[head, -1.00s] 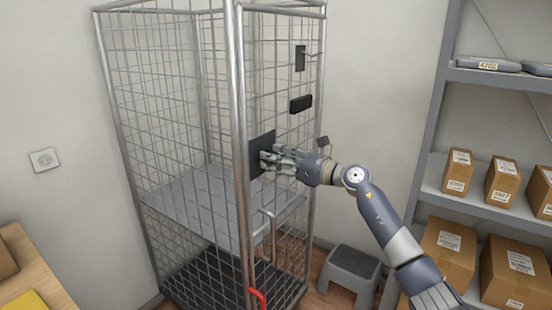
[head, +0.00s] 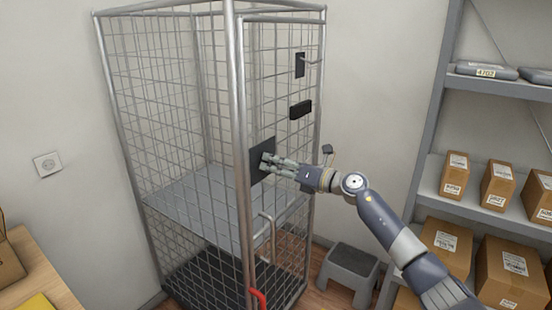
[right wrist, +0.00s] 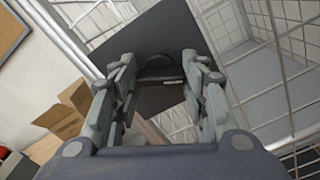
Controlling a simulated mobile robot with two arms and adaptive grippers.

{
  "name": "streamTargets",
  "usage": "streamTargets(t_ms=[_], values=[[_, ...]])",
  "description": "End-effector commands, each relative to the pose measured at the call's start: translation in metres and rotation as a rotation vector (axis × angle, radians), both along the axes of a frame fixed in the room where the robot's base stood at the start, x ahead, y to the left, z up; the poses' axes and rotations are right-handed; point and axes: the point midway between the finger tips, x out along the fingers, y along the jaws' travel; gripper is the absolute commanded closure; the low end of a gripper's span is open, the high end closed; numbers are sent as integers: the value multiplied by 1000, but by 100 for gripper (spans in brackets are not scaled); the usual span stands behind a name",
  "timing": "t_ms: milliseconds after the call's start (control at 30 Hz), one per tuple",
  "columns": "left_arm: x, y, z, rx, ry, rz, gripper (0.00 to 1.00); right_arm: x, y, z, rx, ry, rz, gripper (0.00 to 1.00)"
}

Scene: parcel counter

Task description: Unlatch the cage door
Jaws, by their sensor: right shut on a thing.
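The tall wire cage (head: 240,120) stands in the middle of the head view, and its door looks closed. A dark square plate (head: 257,172) sits on the mesh of the right-hand side; it fills the top of the right wrist view (right wrist: 150,35). A dark curved latch piece (right wrist: 160,72) shows against the plate between my fingers. My right gripper (head: 266,162) reaches the plate from the right and is shut on this latch piece; the fingers hide part of it. My left gripper is in neither view.
Two dark fittings (head: 300,110) sit higher on the same mesh side. A grey step stool (head: 349,272) stands on the floor right of the cage. Shelves with parcels (head: 447,245) are at the right; a wooden table (head: 40,275) is at lower left.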

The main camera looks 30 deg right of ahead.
Motion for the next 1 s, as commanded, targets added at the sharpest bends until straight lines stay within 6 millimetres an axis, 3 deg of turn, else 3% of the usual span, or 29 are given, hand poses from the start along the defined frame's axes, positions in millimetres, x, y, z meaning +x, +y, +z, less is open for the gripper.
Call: streamTargets(t_ms=[500,1000], values=[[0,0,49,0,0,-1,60,0,-2,5,456,188,-3,83],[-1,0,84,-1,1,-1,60,1,-2,3,846,348,-3,83]])
